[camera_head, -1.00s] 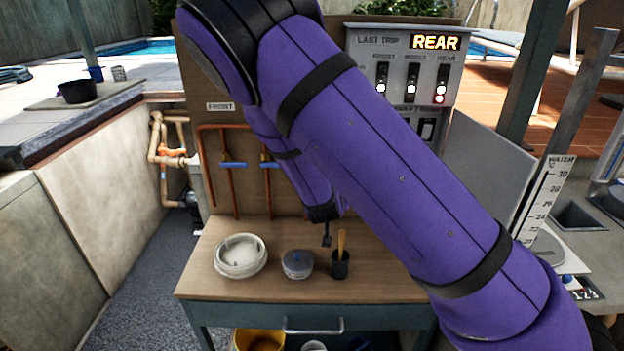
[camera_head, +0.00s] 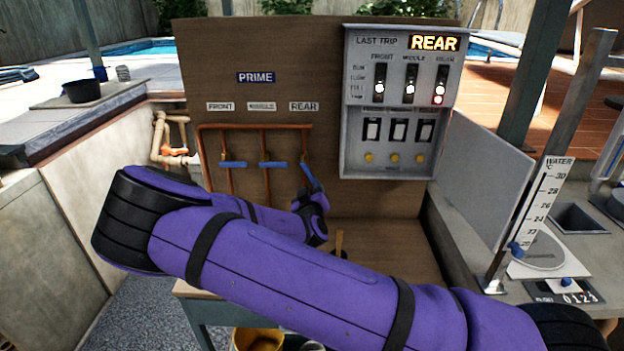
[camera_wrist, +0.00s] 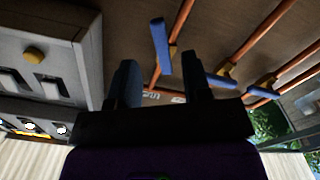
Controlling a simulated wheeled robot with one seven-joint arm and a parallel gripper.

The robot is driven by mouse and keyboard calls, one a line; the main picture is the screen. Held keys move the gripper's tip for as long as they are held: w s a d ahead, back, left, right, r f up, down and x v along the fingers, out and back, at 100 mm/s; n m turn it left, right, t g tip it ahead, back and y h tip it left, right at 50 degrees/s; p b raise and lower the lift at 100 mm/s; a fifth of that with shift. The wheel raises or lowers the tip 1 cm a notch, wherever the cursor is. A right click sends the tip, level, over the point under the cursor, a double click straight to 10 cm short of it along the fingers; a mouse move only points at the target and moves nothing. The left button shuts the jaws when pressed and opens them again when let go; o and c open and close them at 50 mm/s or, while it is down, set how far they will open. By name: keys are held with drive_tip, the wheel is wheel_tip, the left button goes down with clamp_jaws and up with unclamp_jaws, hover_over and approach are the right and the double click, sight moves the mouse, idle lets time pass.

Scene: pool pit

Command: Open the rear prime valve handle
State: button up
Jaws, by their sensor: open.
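The rear prime valve handle (camera_head: 311,177) is a blue lever under the REAR label, on the right copper pipe. It slants down to the right, while the front handle (camera_head: 233,164) and middle handle (camera_head: 273,164) lie level. In the wrist view the rear handle (camera_wrist: 161,45) stands steeply, beyond and between my fingertips. My gripper (camera_wrist: 159,62) is open, with one dark finger on each side and nothing held. In the head view my gripper (camera_head: 317,197) is at the rear handle's lower end; contact cannot be told.
The grey control box (camera_head: 350,150), with switches and a lit REAR sign, is close on the right of the valves. My arm crosses above the wooden bench (camera_head: 400,262) and hides much of it. A water gauge (camera_head: 545,205) stands at the right.

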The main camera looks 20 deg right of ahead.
sight(312, 180)
drive_tip(key=x, duration=0.7)
drive_tip(key=shift+w+d, duration=0.1)
drive_tip(key=shift+w, duration=0.2)
clamp_jaws()
